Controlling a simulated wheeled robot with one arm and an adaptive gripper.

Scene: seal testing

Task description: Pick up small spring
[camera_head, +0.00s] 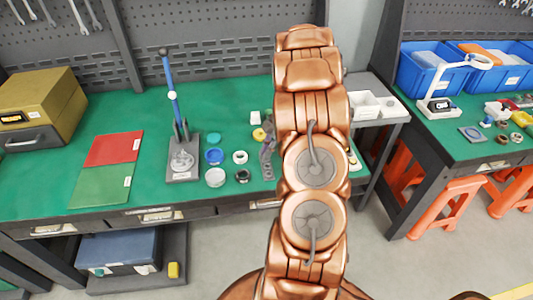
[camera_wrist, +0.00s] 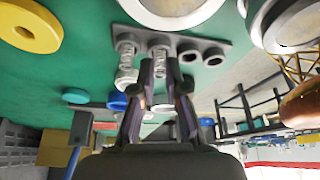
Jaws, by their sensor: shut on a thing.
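In the wrist view, my gripper (camera_wrist: 159,75) has its two dark fingers closed around a small silver coil spring (camera_wrist: 159,62). The spring is at a grey holder strip (camera_wrist: 175,43) with a row of holes; I cannot tell whether it is still seated in its hole. A second coil spring (camera_wrist: 126,50) stands in the holder just left of the fingers. Two holes to the right look empty. In the head view, my copper arm reaches over the green bench and hides much of the holder and springs.
In the wrist view, a yellow ring (camera_wrist: 30,26) and a large metal ring (camera_wrist: 172,8) lie near the holder. In the head view, a test stand (camera_head: 183,165), a white ring (camera_head: 215,177) and a blue ring (camera_head: 214,156) are left of my arm. White trays (camera_head: 365,106) are right.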

